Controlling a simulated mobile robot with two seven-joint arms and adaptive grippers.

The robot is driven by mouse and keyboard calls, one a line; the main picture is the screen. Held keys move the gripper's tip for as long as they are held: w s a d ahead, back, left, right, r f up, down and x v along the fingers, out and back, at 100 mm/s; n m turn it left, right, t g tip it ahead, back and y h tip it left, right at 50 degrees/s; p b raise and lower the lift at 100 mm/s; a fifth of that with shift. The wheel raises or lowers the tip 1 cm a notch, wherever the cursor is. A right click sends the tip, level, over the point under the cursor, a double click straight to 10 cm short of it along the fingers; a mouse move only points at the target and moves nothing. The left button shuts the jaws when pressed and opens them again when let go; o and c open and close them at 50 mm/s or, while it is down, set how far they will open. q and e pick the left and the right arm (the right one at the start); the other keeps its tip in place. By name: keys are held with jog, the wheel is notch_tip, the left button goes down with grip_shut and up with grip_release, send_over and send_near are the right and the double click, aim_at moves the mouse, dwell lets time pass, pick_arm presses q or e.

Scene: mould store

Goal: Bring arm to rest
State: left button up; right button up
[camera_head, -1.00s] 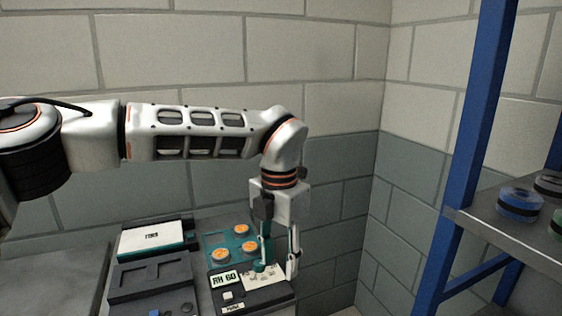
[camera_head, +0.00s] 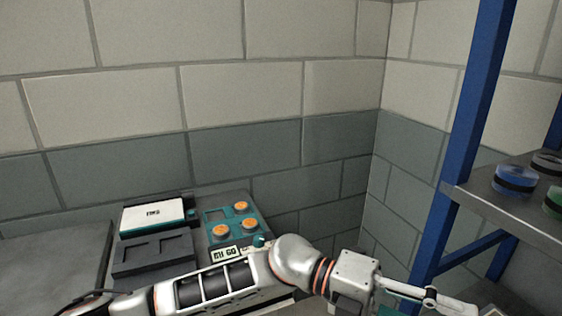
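My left arm comes in low from the left and lies across the bottom of the head view. Its gripper (camera_head: 428,300) points right near the bottom edge, in front of the blue rack post. One pale finger shows clearly; the other is mostly cut off by the frame, so I cannot tell how far apart they are. I see nothing held between them. My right gripper is not in view.
A teal panel with orange round pieces (camera_head: 240,206), a dark unit with a white-topped teal block (camera_head: 152,215) and a display device (camera_head: 226,254) stand behind my arm. A blue rack (camera_head: 470,130) at right holds blue (camera_head: 515,178) and green rings.

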pick_arm(q)
jog(key=w+a+n+t+h, duration=0.6)
jog(key=w+n+t+h, duration=0.2)
jog(key=w+n+t, duration=0.45)
jog(key=w+a+f+n+t+y, duration=0.2)
jog(key=a+f+n+t+y, duration=0.35)
jog(key=f+n, duration=0.2)
jog(key=w+a+f+n+t+y, duration=0.35)
jog(key=a+f+n+t, duration=0.3)
jog(key=n, duration=0.25)
jog(key=s+a+f+n+g+y, duration=0.1)
jog(key=s+a+f+n+y, duration=0.25)
jog(key=a+f, duration=0.4)
jog(key=s+a+f+n+y, duration=0.2)
jog(key=a+f+n+y, duration=0.25)
jog(key=a+f, duration=0.35)
jog(key=s+a+f+n+g+y, duration=0.1)
jog(key=s+a+f+g+y, duration=0.3)
jog(key=s+a+f, duration=0.6)
notch_tip(320, 180, down, 3)
jog(key=s, duration=0.2)
jog(key=shift+s+n, duration=0.3)
jog(key=shift+c, duration=1.3)
